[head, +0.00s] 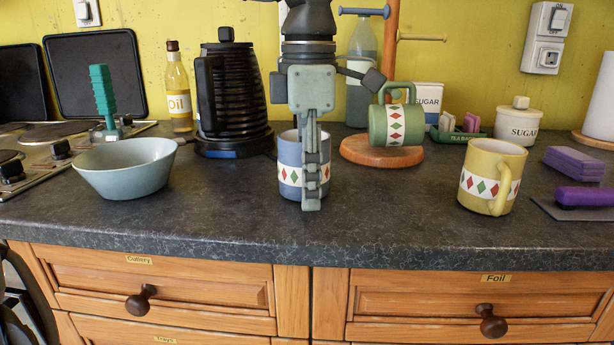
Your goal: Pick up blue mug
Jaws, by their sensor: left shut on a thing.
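The blue mug (289,178) stands upright on the dark worktop, near the middle of the head view. It has a white band with coloured diamonds. My left gripper (311,205) comes down from above in front of the mug, seen edge-on, and covers part of its right half. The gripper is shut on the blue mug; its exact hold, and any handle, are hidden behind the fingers. The mug's base appears to be at worktop level. My right gripper is not in view.
A green mug (381,126) hangs on a wooden mug stand (362,153) close behind right. A yellow mug (477,170) stands at right. A grey-blue bowl (122,172) and black kettle (222,98) are at left. Worktop in front of the blue mug is clear.

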